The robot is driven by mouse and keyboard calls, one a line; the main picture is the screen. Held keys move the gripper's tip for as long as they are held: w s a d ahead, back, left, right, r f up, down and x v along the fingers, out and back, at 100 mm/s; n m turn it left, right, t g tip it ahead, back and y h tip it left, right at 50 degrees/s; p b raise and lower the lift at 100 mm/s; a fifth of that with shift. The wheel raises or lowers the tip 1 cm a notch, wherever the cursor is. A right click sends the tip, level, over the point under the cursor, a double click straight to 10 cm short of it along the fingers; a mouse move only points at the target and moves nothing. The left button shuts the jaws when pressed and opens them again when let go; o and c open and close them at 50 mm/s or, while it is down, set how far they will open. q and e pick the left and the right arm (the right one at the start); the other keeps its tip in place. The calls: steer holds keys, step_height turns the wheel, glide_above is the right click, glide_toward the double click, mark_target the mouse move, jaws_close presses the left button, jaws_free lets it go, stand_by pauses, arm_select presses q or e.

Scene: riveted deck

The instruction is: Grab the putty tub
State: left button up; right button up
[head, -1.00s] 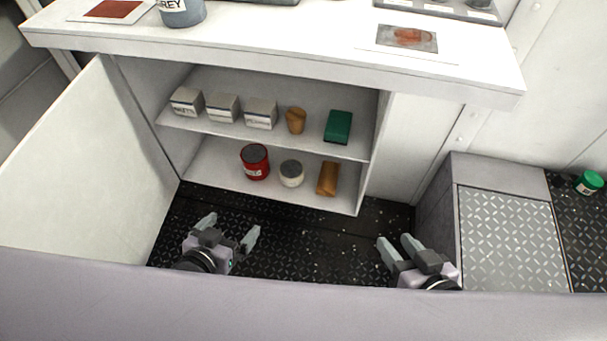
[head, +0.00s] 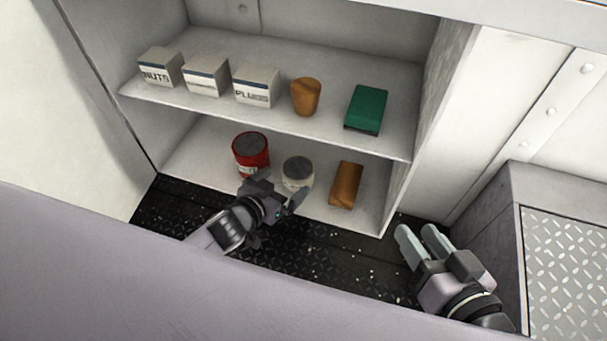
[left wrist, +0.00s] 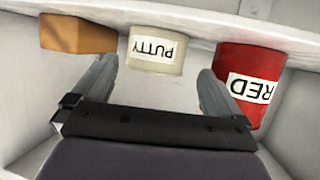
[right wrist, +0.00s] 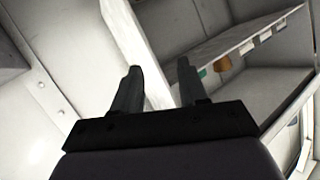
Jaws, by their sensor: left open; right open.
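The putty tub (head: 297,170) is a short cream tub with a grey lid on the lower shelf of the cabinet. In the left wrist view the tub (left wrist: 157,52) appears upside down with its PUTTY label facing me. My left gripper (head: 284,188) is open just in front of it, and the tub lies ahead between the fingers, with no clear contact. My left gripper hides part of the tub's lower front in the head view. My right gripper (head: 417,231) is open and empty, low to the right of the cabinet.
A red can (head: 250,150) stands left of the tub and an orange-brown block (head: 345,185) lies right of it. The upper shelf (head: 215,108) overhangs, holding white boxes (head: 206,75), a brown cup (head: 306,96) and a green block (head: 367,108).

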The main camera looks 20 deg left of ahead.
mark_target(298, 173)
arm_select(q)
steer(key=b+x, duration=0.3)
steer(key=x, duration=0.2)
steer(key=shift+d+f, duration=0.1)
steer(key=shift+d, duration=0.1)
steer(key=shift+w+d+f+b, duration=0.1)
steer(key=shift+w+b, duration=0.1)
steer(key=shift+w, duration=0.15)
steer(key=shift+w+d+f+b, duration=0.1)
steer(key=shift+w+b, duration=0.05)
steer(key=shift+w, duration=0.2)
arm_select(e)
steer(key=shift+s+d+n+t+h, duration=0.2)
steer(key=shift+d+n+t, duration=0.15)
steer(key=shift+d, duration=0.25)
steer(key=shift+s+d+n+t+h, duration=0.15)
steer(key=shift+d+n+t+h, duration=0.1)
steer(key=shift+d+t, duration=0.3)
arm_select(q)
steer(key=shift+r, duration=0.1)
